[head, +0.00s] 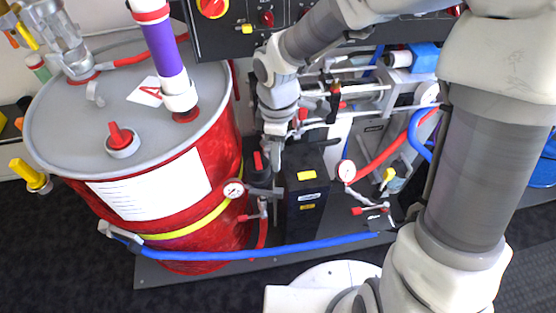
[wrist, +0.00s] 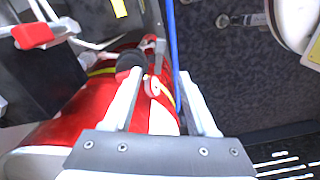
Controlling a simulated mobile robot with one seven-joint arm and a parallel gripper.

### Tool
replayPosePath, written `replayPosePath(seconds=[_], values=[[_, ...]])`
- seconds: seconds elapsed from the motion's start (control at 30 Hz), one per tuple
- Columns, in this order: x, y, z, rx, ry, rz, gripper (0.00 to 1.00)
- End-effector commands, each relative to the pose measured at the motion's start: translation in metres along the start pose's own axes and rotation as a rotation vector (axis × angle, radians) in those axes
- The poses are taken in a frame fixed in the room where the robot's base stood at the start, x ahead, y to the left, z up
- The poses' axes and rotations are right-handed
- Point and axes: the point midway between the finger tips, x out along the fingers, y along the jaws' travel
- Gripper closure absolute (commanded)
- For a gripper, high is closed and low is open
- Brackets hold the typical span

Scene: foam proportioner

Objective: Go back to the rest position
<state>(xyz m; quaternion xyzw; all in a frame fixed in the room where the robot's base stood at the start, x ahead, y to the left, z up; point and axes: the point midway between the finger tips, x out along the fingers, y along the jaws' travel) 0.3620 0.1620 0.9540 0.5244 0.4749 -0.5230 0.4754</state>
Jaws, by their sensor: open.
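My gripper (head: 275,155) hangs at the end of my arm in the middle of the head view, between the red drum and the black box with a yellow label. In the wrist view my gripper (wrist: 160,78) shows two pale fingers spread apart with nothing held between them. Beyond the fingers lie the red drum, a small gauge and a blue hose. The tips look small in the head view, and their exact distance to the nearby valve parts cannot be told.
The red drum (head: 215,222) with a grey lid stands left. The black box (head: 305,205), a gauge (head: 233,190) and a red-handled valve (head: 258,167) are close to my gripper. A blue hose (head: 260,250) crosses in front. A control panel (head: 225,42) is behind; dark floor (head: 60,260) is clear front left.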

Motion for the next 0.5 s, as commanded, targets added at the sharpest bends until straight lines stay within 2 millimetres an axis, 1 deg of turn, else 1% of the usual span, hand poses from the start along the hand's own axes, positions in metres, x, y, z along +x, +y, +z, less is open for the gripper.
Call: replayPosePath(seconds=[0.03, 0.13, 0.5], values=[[-0.0074, 0.0003, 0.0002, 0.001, 0.000, 0.001, 0.43], [-0.0137, 0.0004, 0.0003, 0.000, 0.000, 0.001, 0.43], [-0.0155, 0.0000, 0.0001, 0.000, 0.000, 0.000, 0.43]])
